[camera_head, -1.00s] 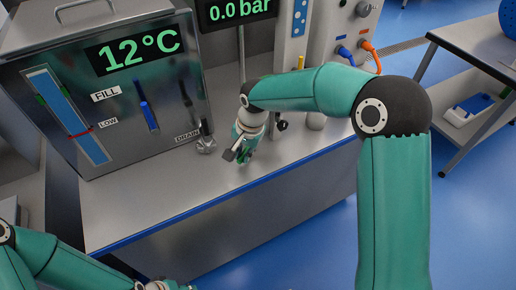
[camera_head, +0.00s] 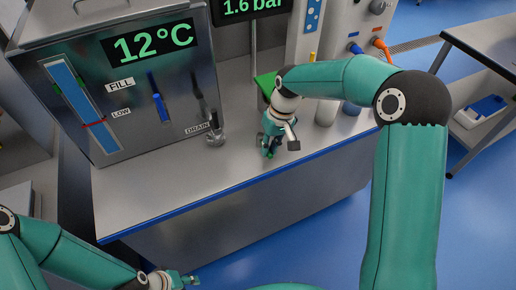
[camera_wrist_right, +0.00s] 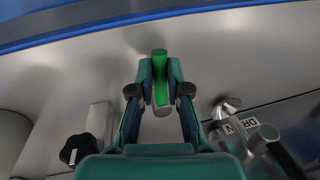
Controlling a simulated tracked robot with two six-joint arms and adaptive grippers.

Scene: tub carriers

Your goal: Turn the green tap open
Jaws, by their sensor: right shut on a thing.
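The green tap's handle (camera_wrist_right: 160,66) stands between the fingers of my right gripper (camera_wrist_right: 160,92) in the right wrist view, and the fingers are shut on it. In the head view, my right gripper (camera_head: 269,147) is low over the steel bench in front of the tank, and it largely hides the tap there. My left gripper (camera_head: 188,280) is at the bottom edge of the head view, away from the tap, too small to tell whether its fingers are apart.
A steel tank (camera_head: 135,95) with a 12°C display, a blue lever (camera_head: 160,107) and a drain spout (camera_head: 216,135) stands left of my right gripper. A display (camera_head: 250,8) reads 1.6 bar. A black knob (camera_wrist_right: 73,150) is nearby. The bench front (camera_head: 200,190) is clear.

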